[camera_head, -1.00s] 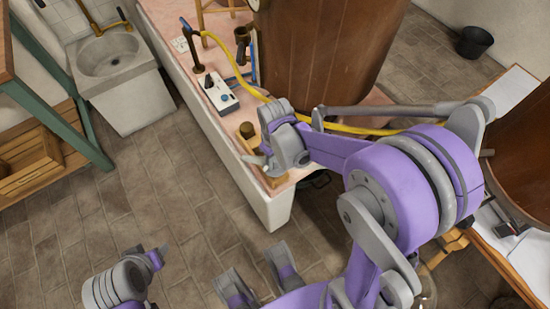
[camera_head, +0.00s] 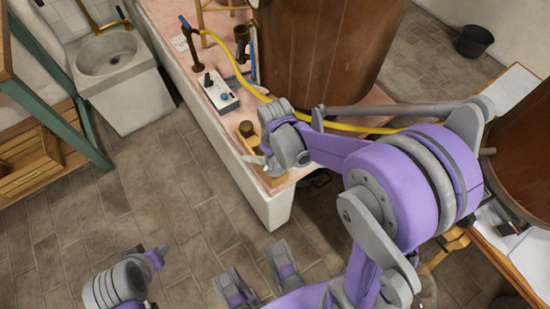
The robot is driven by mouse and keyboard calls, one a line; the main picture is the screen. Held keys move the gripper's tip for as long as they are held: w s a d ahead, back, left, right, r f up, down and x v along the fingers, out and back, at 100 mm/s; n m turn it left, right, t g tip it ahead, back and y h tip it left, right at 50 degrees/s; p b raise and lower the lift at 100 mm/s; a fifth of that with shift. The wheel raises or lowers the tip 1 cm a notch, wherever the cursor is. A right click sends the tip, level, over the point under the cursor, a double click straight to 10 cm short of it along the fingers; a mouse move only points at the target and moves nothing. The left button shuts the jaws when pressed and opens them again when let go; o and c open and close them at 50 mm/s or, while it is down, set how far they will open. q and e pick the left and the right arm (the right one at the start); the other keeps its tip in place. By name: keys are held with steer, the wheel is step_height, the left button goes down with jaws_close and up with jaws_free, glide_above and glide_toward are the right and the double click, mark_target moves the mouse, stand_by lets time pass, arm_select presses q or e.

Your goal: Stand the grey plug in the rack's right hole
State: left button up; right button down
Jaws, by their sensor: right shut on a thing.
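My right gripper (camera_head: 265,162) is low over the near corner of the pink-topped bench, and its wrist covers much of what is there. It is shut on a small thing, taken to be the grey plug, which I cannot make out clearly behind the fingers. A light wooden piece, apparently the rack (camera_head: 277,182), shows in part beside and under the gripper. Its holes are hidden. A dark brown round plug (camera_head: 246,129) stands at its far end. My left arm shows at bottom left; its gripper's state is unclear.
A white control box (camera_head: 221,93) and a yellow hose (camera_head: 262,97) lie beyond the gripper on the bench (camera_head: 228,127). A large brown vat (camera_head: 325,50) stands close behind my right arm. Open floor lies left of the bench.

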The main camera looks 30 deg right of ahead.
steer(key=shift+f+b, duration=1.05)
steer(key=shift+f, duration=0.35)
stand_by(2.5)
steer(key=shift+c, duration=2)
jaws_free()
steer(key=shift+r, duration=0.15)
steer(key=shift+r+p, duration=2.6)
steer(key=shift+r, duration=0.8)
steer(key=s+a+r+m+t+p, duration=0.1)
steer(key=s+r+p, duration=0.3)
steer(key=r, duration=0.5)
steer(key=s+a+r+m+t+p, duration=0.1)
steer(key=s+r+t+p, duration=0.3)
steer(key=r, duration=0.5)
steer(key=shift+s+a+m+p, duration=0.3)
steer(key=shift+s+a+p, duration=0.25)
steer(key=shift+s, duration=0.25)
